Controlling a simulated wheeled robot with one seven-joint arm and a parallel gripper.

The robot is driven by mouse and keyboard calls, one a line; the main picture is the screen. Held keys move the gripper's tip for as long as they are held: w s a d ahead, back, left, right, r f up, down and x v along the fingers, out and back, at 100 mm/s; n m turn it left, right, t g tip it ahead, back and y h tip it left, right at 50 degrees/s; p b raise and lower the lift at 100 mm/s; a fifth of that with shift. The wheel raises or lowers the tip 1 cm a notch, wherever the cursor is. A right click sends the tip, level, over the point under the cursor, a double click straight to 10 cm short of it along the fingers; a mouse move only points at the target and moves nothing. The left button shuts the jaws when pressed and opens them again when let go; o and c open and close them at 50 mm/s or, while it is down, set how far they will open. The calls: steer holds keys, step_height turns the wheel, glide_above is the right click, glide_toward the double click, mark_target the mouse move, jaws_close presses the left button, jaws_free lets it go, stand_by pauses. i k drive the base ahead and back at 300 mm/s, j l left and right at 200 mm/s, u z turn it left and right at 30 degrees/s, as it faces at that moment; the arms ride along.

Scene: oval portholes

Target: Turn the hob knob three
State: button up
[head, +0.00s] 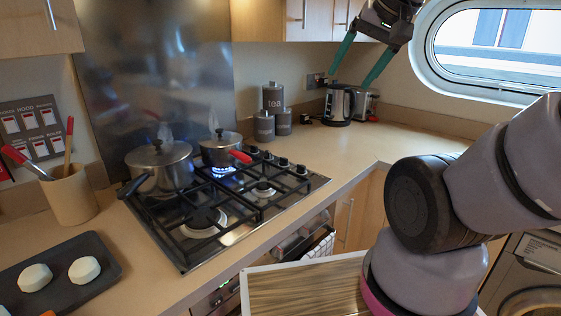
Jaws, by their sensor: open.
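The gas hob (240,232) is set into the worktop, with black pan supports. Several black knobs stand in a row along its back right side. Counting from the back, the third knob (283,162) is small and dark; no number on it can be read. A blue flame (222,171) burns under the small saucepan (221,148) with a red handle. A larger lidded pot (160,168) stands on the left back burner. My gripper (350,79) is open and empty, with green fingers pointing down, high above the back right worktop and well away from the knobs.
Canisters (273,97) and a kettle (338,105) stand at the back, the kettle near my gripper's fingers. A utensil pot (70,194) and a dark tray (104,258) are at left. The worktop right of the knobs (340,150) is clear. A wall cupboard (290,20) hangs above.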

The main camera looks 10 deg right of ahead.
mark_target(268, 155)
steer(key=i+l+u, duration=0.1)
steer(key=l+u, duration=1.05)
steer(key=i+l, duration=0.05)
